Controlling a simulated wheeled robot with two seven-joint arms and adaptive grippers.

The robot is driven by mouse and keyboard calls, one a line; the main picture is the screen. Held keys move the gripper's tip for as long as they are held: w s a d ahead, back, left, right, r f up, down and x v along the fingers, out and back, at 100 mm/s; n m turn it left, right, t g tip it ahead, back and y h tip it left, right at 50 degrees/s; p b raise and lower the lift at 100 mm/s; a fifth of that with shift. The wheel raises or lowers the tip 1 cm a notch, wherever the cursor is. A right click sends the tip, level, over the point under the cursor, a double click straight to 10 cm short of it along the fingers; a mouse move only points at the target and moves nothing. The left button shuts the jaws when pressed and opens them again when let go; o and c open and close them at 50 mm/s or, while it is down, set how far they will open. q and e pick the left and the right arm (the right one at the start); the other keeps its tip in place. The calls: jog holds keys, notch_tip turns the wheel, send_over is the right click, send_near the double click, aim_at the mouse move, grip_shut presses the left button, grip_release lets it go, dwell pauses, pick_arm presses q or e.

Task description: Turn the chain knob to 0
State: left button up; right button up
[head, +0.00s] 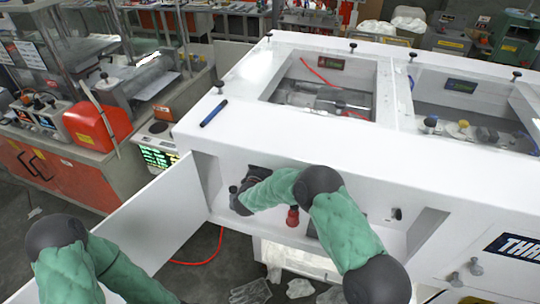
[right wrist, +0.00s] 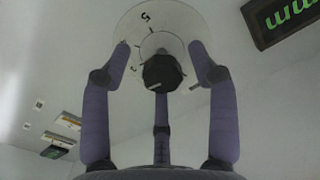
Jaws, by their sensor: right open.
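In the right wrist view a black chain knob (right wrist: 162,73) sits at the middle of a pale round dial (right wrist: 128,22). A "5" shows near the dial's top; the other marks are too small to read surely. My right gripper (right wrist: 160,46) is open, with one finger on each side of the knob and a third finger below it. A gap shows between the knob and both side fingers. In the head view my right gripper (head: 240,200) is inside the white machine's open compartment, where the knob cannot be made out. My left gripper is out of the picture.
The compartment's white door (head: 150,220) stands open at the left. A red knob-like part (head: 292,215) is in the compartment beneath my right arm. A green-lit display (right wrist: 288,18) is right of the dial. A blue pen (head: 214,113) lies on the machine's top.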

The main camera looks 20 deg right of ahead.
jog(key=shift+w+d, duration=0.25)
jog(key=shift+w, duration=0.15)
jog(key=c, duration=1.1)
jog(key=shift+c, duration=0.2)
